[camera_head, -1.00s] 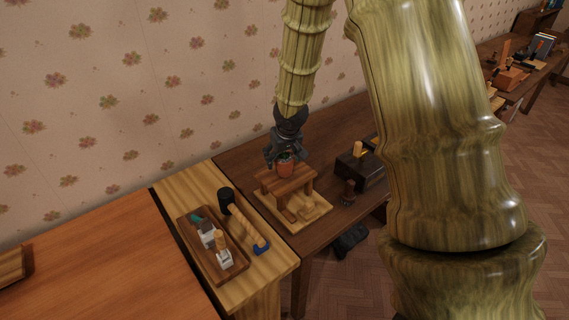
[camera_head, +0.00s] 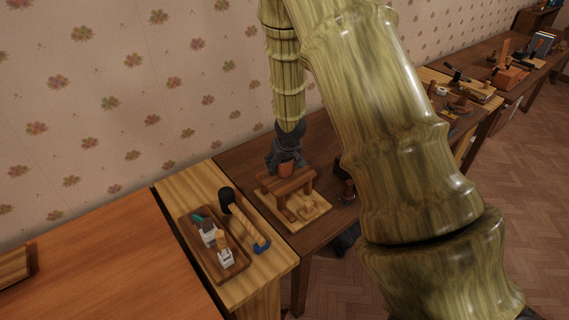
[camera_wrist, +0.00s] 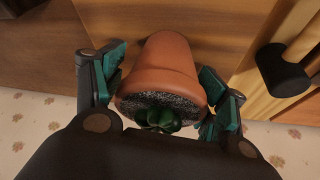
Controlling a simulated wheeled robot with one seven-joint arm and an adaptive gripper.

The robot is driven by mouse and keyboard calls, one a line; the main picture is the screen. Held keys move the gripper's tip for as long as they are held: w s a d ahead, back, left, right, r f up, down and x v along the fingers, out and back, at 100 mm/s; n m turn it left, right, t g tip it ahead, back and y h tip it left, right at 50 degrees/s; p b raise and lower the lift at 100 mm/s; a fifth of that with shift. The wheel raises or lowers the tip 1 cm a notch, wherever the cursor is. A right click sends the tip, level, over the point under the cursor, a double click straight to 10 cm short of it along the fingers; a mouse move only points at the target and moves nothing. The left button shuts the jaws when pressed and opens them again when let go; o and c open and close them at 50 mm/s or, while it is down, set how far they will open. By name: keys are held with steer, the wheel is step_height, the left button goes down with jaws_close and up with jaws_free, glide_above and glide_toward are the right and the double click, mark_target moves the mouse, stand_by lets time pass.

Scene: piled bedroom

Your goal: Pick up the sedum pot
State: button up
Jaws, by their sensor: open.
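The sedum pot is a small terracotta pot (camera_wrist: 165,65) with dark soil and a green rosette plant (camera_wrist: 158,118). In the head view the pot (camera_head: 286,169) is on or just at the top of a small wooden stand (camera_head: 290,185). My gripper (camera_head: 284,160) is directly over and around the pot. In the wrist view my gripper (camera_wrist: 163,92) is open, with one green-padded finger on each side of the pot. The left pad is very close to the rim; I cannot tell whether either pad touches it. The pot's base contact is hidden.
The mallet's dark head also shows in the wrist view (camera_wrist: 282,72). The patterned wall (camera_head: 110,90) is close behind. The orange-brown table (camera_head: 110,260) is mostly clear.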

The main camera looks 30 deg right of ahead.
steer(key=shift+f, duration=0.15)
steer(key=shift+c, duration=0.2)
steer(key=c, duration=1.1)
